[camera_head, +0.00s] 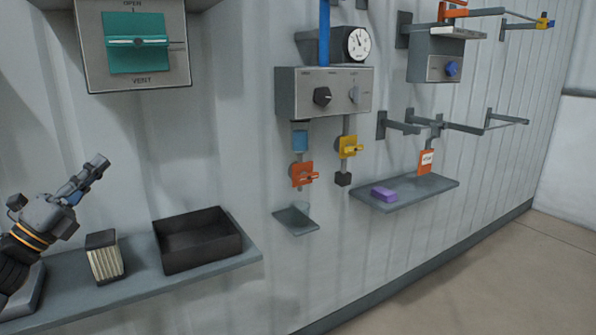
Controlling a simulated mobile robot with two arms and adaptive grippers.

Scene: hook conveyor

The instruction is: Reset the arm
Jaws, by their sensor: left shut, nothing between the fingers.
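My left gripper (97,166) comes in from the left edge, above the left shelf. Its fingers are together and point up and to the right, with nothing between them. It is apart from the wall and from the things on the shelf. My right gripper does not show in this view.
The left shelf (130,288) carries a dark open tray (200,240) and a ribbed block (105,257). A teal vent panel (136,43) hangs above. A control box (322,93), hook rails (450,126) and a small shelf (420,190) with a purple block (384,194) line the wall. Floor at lower right is clear.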

